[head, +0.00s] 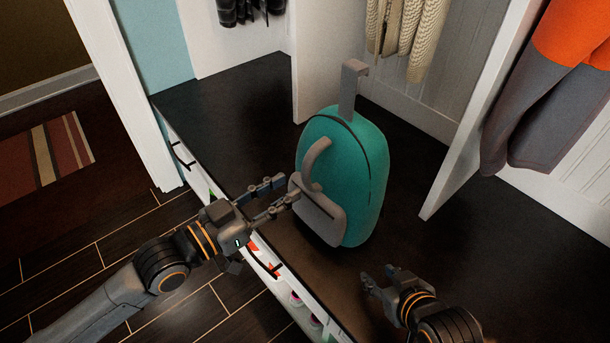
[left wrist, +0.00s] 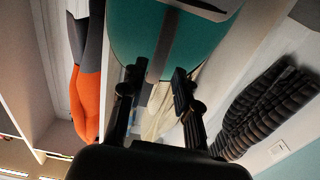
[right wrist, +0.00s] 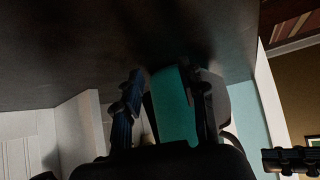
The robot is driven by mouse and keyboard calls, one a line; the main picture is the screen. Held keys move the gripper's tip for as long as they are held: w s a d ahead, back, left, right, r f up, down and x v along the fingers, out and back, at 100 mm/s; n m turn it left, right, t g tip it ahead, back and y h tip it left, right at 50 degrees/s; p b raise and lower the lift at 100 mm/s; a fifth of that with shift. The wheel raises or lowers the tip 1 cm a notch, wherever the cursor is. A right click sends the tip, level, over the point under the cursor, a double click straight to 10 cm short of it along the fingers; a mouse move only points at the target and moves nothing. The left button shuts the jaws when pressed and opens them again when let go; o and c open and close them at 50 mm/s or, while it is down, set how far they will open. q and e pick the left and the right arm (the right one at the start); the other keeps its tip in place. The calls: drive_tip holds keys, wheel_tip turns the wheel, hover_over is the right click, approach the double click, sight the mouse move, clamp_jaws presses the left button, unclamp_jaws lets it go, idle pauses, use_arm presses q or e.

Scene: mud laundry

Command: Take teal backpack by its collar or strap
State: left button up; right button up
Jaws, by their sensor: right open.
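The teal backpack (head: 345,165) stands upright on the dark bench top. A grey collar loop (head: 348,92) rises from its top, a curved grey strap (head: 313,165) sits on its front, and a grey pocket (head: 318,217) is below. My left gripper (head: 285,189) is open at the backpack's front-left side, by the pocket and the curved strap; contact is unclear. In the left wrist view the teal body (left wrist: 205,45) is beyond the parted fingers. My right gripper (head: 378,275) is open and empty, low in front and right of the backpack. The backpack (right wrist: 172,105) also shows in the right wrist view.
White dividers (head: 325,65) stand behind and right of the backpack. Hanging clothes include a cream knit (head: 410,35) and an orange and grey garment (head: 560,80). Drawers with black handles line the bench front. Bare bench top (head: 240,120) lies left of the backpack.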

sight(304, 176)
use_arm(q)
drive_tip(key=x, duration=0.2)
drive_tip(key=shift+w+d+r, duration=0.1)
drive_tip(key=shift+w+d, duration=0.05)
drive_tip(key=shift+d, duration=0.1)
use_arm(e)
drive_tip(key=shift+w+r, duration=0.2)
use_arm(q)
drive_tip(key=shift+p+x, duration=0.3)
drive_tip(key=shift+x, duration=0.8)
use_arm(e)
drive_tip(key=shift+s+d+f+g, duration=0.25)
drive_tip(key=shift+s+f+g, duration=0.25)
drive_tip(key=shift+s, duration=0.35)
use_arm(q)
drive_tip(key=shift+x, duration=0.95)
use_arm(e)
drive_tip(key=shift+s+d+f, duration=0.2)
drive_tip(key=shift+s+f, duration=0.2)
drive_tip(key=shift+s, duration=0.15)
use_arm(q)
clamp_jaws()
use_arm(e)
drive_tip(key=shift+g, duration=0.3)
